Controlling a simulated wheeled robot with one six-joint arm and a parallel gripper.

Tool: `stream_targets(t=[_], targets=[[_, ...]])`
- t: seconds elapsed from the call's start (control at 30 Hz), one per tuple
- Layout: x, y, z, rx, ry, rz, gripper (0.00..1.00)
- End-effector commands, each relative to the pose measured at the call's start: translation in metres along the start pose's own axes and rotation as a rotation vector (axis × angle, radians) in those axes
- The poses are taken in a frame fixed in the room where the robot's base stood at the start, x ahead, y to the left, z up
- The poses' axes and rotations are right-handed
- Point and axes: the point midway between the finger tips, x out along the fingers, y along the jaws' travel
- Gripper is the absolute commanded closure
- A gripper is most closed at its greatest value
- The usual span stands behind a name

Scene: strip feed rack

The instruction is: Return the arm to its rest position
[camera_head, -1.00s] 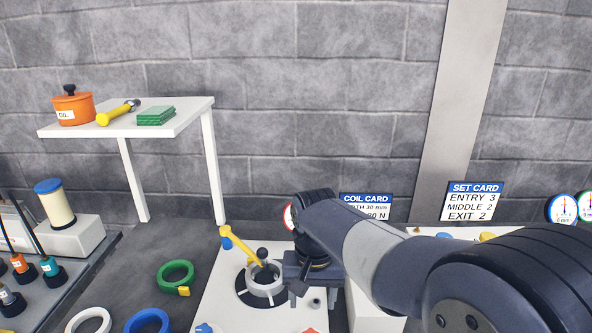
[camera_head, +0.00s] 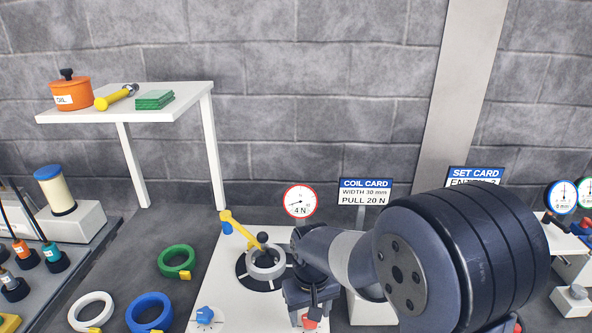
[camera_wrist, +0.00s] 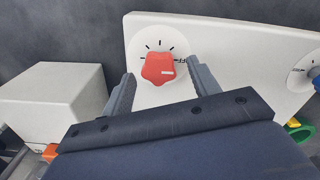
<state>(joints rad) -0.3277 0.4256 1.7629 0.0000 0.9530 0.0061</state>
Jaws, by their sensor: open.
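My arm reaches in from the right in the head view, with the large dark joint in front. My gripper (camera_head: 312,305) points down over the near right part of the white panel (camera_head: 232,300). In the wrist view, my gripper (camera_wrist: 160,72) is open, its two fingers apart with nothing held between them. A red knob (camera_wrist: 158,68) on a white dial shows between and beyond the fingertips. I cannot tell the height of the fingers above it. The red knob also shows in the head view (camera_head: 309,321), partly hidden under the gripper.
Left of my gripper stand a grey ring (camera_head: 266,263) with a yellow lever (camera_head: 240,233) and a blue knob (camera_head: 204,315). Behind are a round gauge (camera_head: 300,201) and the coil card (camera_head: 365,192). My arm partly covers the set card (camera_head: 476,175). Coloured rings lie at left.

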Motion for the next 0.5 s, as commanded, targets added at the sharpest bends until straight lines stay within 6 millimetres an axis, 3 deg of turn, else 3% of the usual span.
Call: stream_targets(t=[0.5], targets=[[-0.0001,-0.0018,0.0003,-0.423,0.000,0.000,0.42]])
